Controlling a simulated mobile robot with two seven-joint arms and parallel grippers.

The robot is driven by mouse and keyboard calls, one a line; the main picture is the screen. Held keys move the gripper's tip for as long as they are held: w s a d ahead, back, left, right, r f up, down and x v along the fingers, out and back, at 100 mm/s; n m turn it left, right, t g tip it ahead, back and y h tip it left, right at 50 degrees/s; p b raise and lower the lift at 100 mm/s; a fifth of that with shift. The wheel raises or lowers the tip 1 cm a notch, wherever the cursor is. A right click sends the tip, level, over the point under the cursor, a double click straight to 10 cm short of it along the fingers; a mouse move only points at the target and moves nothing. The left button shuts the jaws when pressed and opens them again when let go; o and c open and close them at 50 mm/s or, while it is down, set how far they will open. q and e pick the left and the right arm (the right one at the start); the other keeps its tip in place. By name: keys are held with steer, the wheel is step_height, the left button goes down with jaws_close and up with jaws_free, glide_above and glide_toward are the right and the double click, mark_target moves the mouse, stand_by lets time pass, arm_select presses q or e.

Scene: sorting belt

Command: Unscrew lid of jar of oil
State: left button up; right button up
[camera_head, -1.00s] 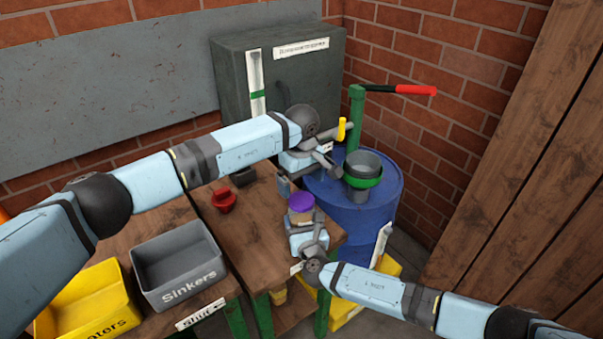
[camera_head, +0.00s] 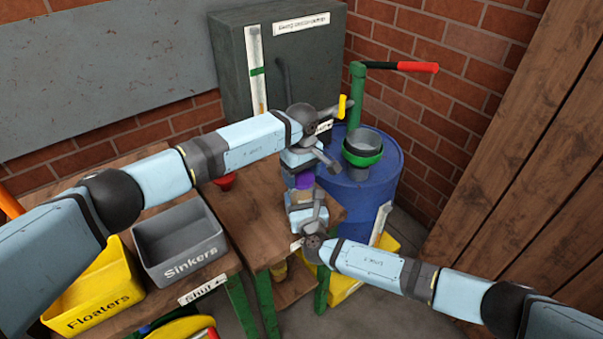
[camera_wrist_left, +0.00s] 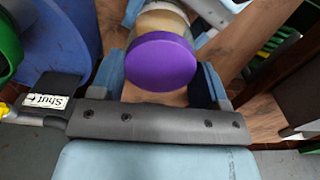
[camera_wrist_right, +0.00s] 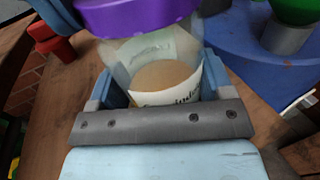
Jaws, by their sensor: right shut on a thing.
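The jar (camera_wrist_right: 165,80) has a pale label and a purple lid (camera_wrist_left: 160,61). It stands at the right end of the wooden table, and its lid also shows in the head view (camera_head: 304,182). My right gripper (camera_wrist_right: 152,92) is shut on the jar's body from the near side. My left gripper (camera_wrist_left: 166,80) is at the lid, with its fingers on either side of it and gaps visible, so it looks open. In the head view the left gripper (camera_head: 303,172) hides part of the lid and jar.
A grey Sinkers bin (camera_head: 182,240) and yellow Floaters bin (camera_head: 95,290) are at left.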

arm_select(q)
steer(key=n, duration=1.4)
steer(key=shift+n, duration=0.3)
steer(key=n, duration=1.5)
steer(key=shift+r, duration=0.1)
steer(key=shift+r, duration=0.2)
steer(key=shift+r, duration=0.9)
